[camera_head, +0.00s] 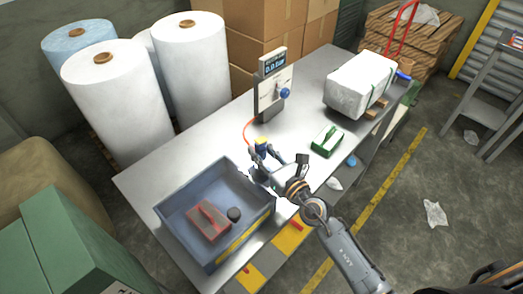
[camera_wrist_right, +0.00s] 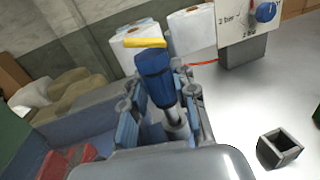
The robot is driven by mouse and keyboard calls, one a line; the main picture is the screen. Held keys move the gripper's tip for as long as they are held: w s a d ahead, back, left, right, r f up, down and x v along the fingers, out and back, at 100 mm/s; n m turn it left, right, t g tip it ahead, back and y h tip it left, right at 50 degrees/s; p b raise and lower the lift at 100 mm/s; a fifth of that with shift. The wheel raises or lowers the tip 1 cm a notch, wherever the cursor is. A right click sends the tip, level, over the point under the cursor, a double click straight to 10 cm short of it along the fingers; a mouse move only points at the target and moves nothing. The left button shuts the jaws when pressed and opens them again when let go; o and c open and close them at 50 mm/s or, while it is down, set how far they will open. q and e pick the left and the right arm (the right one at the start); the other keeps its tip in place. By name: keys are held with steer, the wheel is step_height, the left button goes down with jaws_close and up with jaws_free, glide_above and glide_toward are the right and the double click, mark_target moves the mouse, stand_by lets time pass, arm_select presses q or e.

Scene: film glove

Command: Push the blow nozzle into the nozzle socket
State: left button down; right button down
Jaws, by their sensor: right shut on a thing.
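The blow nozzle (camera_wrist_right: 155,78) is blue with a yellow piece on top and a metal stem below. My right gripper (camera_wrist_right: 160,118) is shut around it, and the nozzle stands roughly upright, slightly tilted, between the fingers. In the head view the nozzle (camera_head: 262,144) shows small at my right gripper (camera_head: 258,163), above the table next to the blue crate. A dark, hollow square block, likely the nozzle socket (camera_wrist_right: 281,147), stands on the table right of the gripper, apart from the nozzle. It also shows in the head view (camera_head: 302,158). My left gripper is not in view.
The grey table (camera_head: 215,143) holds a blue crate (camera_head: 167,211) with a red item and a dark round one. A gauge stand (camera_head: 272,88) with an orange hose is behind. A green box (camera_head: 327,140) and a wrapped white block (camera_head: 360,84) are right. Table left of the gauge is clear.

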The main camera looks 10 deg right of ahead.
steer(key=shift+f+b, duration=1.25)
steer(key=shift+f, duration=0.05)
steer(key=c, duration=1.1)
jaws_free()
steer(key=shift+o, duration=0.6)
steer(key=shift+s+f, duration=0.1)
steer(key=v, duration=1.2)
